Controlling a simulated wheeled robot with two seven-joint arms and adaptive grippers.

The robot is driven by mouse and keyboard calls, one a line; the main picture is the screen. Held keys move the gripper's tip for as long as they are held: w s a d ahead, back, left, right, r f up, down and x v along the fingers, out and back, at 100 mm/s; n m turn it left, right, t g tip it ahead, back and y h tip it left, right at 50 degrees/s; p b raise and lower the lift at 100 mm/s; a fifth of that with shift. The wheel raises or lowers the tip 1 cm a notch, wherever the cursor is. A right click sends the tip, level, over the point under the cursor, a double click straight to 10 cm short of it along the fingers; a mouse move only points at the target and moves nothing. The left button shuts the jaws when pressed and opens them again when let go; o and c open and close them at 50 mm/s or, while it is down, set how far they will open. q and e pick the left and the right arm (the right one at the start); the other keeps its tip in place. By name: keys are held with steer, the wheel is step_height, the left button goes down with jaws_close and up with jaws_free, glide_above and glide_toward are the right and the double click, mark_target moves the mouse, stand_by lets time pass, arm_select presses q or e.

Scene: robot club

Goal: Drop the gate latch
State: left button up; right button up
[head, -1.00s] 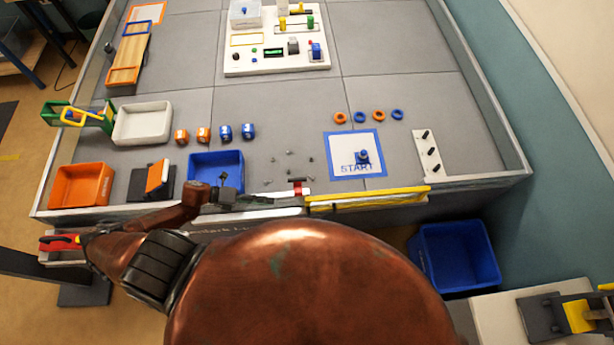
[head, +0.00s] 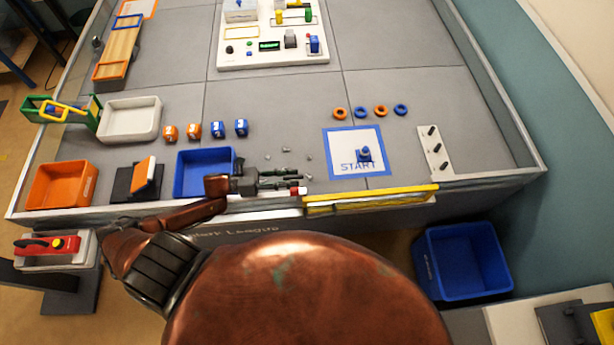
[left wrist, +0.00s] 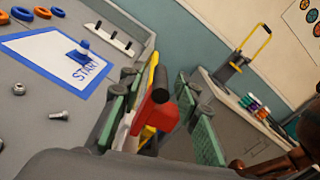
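The yellow gate bar (head: 370,199) lies along the front wall of the table in the head view. The red gate latch (head: 302,191) is at its left end, partly hidden by my left gripper. My left gripper (head: 300,184) points right at the latch, with its fingers apart. In the left wrist view, the red latch (left wrist: 153,118) with a dark tip shows between the two green-padded fingers (left wrist: 158,122). The pads look apart from it, with a gap on each side. My right gripper is not in view.
A blue bin (head: 205,174) and several loose screws (head: 310,157) lie close behind my left gripper. A white START mat (head: 355,153) with a blue piece is behind the gate. A blue crate (head: 462,262) stands on the floor at right.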

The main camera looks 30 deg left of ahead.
arm_select(q)
steer(key=x, duration=0.5)
steer(key=shift+w+d, duration=0.15)
steer(key=shift+d, duration=0.15)
steer(key=shift+c, duration=0.2)
jaws_close()
stand_by(0.4)
